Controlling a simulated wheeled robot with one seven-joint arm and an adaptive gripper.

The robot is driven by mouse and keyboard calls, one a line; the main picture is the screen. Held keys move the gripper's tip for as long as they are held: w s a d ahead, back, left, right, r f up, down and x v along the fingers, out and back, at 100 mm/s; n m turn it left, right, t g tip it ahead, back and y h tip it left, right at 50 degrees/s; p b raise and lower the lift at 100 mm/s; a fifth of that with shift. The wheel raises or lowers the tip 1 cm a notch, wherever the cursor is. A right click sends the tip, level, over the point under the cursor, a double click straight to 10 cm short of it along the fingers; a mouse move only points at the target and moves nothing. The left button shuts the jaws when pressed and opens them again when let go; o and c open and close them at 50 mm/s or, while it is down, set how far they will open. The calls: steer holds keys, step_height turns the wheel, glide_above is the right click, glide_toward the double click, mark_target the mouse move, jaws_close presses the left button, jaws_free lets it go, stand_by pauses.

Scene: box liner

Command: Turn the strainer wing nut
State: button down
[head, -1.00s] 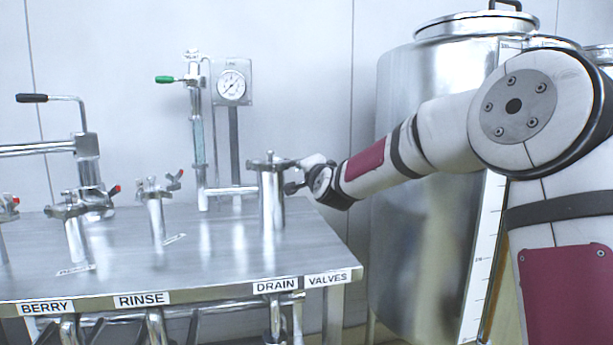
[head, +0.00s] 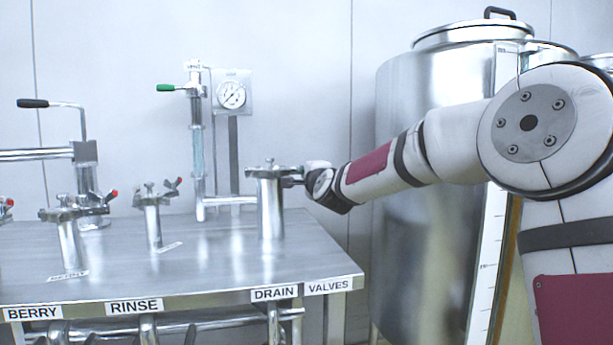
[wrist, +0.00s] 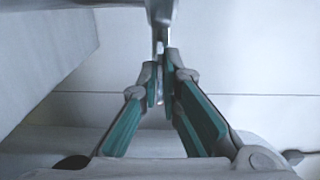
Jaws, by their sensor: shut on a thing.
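The strainer (head: 270,205) is an upright steel cylinder near the right end of the table, behind the DRAIN label, with a lid and small fittings on top. My gripper (head: 290,181) reaches it from the right at lid height. In the wrist view my gripper (wrist: 163,92) has its teal-padded fingers closed together on a narrow grey metal piece, which I take for the wing nut (wrist: 161,40). In the head view the fingers are small, and the wing nut's exact angle cannot be told.
The steel table (head: 200,262) carries several shorter posts with wing handles, such as the one behind RINSE (head: 152,215). A pipe with a green-handled valve (head: 196,140) and a gauge (head: 232,95) stand behind the strainer. A large steel tank (head: 430,220) stands right, behind my arm.

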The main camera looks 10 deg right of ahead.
steer(key=c, duration=1.8)
jaws_free()
steer(key=s, duration=1.2)
